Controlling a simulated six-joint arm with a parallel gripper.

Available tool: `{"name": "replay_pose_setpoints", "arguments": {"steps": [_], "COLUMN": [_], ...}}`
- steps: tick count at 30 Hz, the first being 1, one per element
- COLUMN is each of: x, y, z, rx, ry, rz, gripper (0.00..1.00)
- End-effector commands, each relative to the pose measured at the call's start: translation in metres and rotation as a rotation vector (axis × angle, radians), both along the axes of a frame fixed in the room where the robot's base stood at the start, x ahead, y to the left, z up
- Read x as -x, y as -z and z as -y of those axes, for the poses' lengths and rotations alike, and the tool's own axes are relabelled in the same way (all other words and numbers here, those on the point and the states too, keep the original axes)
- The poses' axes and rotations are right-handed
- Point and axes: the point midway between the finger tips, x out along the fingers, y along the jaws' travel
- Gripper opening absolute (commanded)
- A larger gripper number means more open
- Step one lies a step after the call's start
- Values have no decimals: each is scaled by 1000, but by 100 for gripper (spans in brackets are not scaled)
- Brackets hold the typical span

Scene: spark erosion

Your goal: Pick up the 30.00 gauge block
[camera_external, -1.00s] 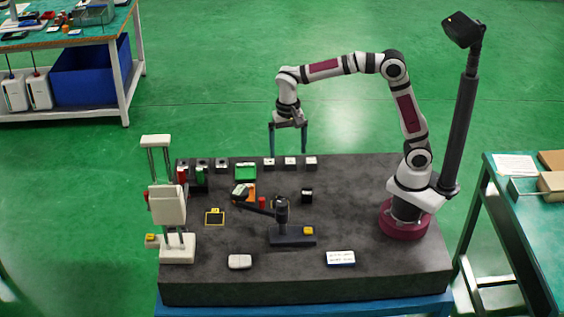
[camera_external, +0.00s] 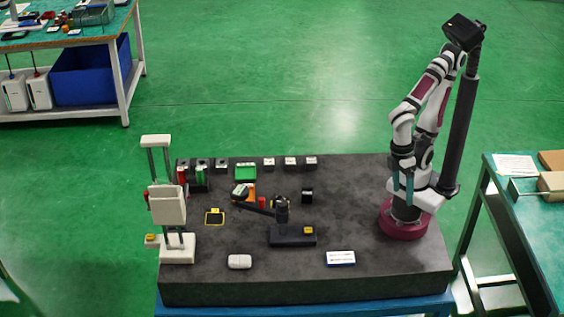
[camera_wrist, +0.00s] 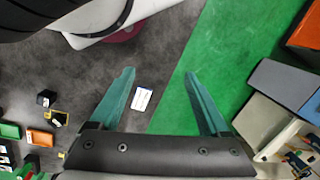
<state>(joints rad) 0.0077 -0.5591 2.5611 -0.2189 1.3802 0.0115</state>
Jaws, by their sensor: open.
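I cannot tell for sure which thing is the 30.00 gauge block; no marking is legible. Small white-topped blocks stand in a row at the back of the dark table: a left one (camera_external: 269,161), a middle one (camera_external: 290,161) and a right one (camera_external: 311,161). My gripper (camera_external: 403,184) hangs beside my base at the table's right side, fingers down, far from that row. In the wrist view my gripper (camera_wrist: 160,74) is open with nothing between its fingers. A white label with a blue edge (camera_external: 340,258) lies at the front; it also shows in the wrist view (camera_wrist: 142,99).
A white stand (camera_external: 167,205) rises at the left. A dark stand with an arm (camera_external: 292,236) occupies the middle. A green tray (camera_external: 245,171), a yellow-edged pad (camera_external: 214,218) and a white rounded object (camera_external: 240,261) lie around. The table's right front is clear.

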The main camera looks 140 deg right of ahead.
Motion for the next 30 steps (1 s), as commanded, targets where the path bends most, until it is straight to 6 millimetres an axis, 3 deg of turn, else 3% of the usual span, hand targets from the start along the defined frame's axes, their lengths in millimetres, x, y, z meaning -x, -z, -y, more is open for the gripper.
{"name": "replay_pose_setpoints", "arguments": {"steps": [2,4,5,8,9,11,12,14,15,16,18,19,21,22,25,28,30], "x": [-2,-20,-36,-116,-152,-197,-217,-229,-224,-213,-176,-158,-121,-113,-97,-84,-80], "y": [0,4,6,15,19,23,27,33,37,40,43,52,86,100,138,153,158], "z": [0,-2,-3,9,26,68,104,168,213,244,302,314,313,304,272,259,262], "rx": [-3,-23,-33,-1,76,261,421,690,868,989,1185,1212,1148,1092,925,818,785], "ry": [-6,-63,-106,-285,-347,-420,-460,-523,-573,-616,-738,-833,-1161,-1303,-1655,-1841,-1885], "rz": [7,65,116,394,515,641,673,623,519,405,72,-98,-516,-635,-863,-1004,-1042], "gripper": [80,80,80,80,80,80,80,80,80,80,80,80,80,80,80,80,80]}}
